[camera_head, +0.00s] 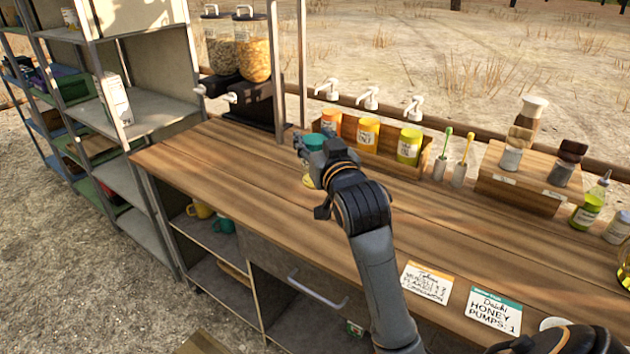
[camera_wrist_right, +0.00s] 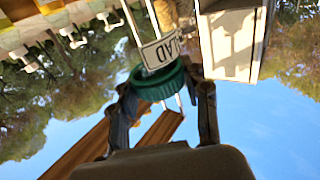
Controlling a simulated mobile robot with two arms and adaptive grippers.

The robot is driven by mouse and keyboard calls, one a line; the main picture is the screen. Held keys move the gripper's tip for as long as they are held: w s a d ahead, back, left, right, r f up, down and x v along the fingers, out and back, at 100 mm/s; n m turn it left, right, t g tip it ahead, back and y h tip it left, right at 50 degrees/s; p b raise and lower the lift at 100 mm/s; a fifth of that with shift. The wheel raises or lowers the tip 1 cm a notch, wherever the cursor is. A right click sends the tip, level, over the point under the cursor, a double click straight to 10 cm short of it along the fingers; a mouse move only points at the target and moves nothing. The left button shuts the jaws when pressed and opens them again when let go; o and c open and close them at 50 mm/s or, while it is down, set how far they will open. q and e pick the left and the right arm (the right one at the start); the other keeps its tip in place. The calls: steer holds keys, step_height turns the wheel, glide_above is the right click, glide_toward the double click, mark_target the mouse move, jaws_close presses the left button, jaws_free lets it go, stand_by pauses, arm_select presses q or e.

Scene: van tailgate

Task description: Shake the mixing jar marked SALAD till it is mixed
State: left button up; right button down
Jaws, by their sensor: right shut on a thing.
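The mixing jar (camera_head: 313,142) has a teal-green lid and is in my right gripper (camera_head: 318,162), above the wooden counter. The gripper and wrist hide much of it. In the right wrist view, the jar's green lid (camera_wrist_right: 158,84) lies between the fingers of my right gripper (camera_wrist_right: 165,100). A white label (camera_wrist_right: 160,52) on the jar is partly visible, with letters that look like the end of SALAD. The jar looks tilted in the wrist view. I cannot tell how mixed its contents are. My left gripper is not in view.
The wooden counter (camera_head: 240,175) is clear left of the arm. Behind stand cereal dispensers (camera_head: 253,45) and a rack of pump jars (camera_head: 368,133). Bottles (camera_head: 590,203) and a wooden riser (camera_head: 520,190) are at right. Two order cards (camera_head: 493,310) lie in front. Shelves (camera_head: 150,110) stand left.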

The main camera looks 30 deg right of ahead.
step_height(320, 180, up, 4)
steer(key=shift+f, duration=0.1)
steer(key=f, duration=0.7)
steer(key=shift+w+a+f, duration=0.15)
steer(key=shift+a+f, duration=0.1)
steer(key=shift+f, duration=0.1)
steer(key=shift+d+r, duration=0.1)
steer(key=shift+d, duration=0.1)
steer(key=shift+a, duration=0.1)
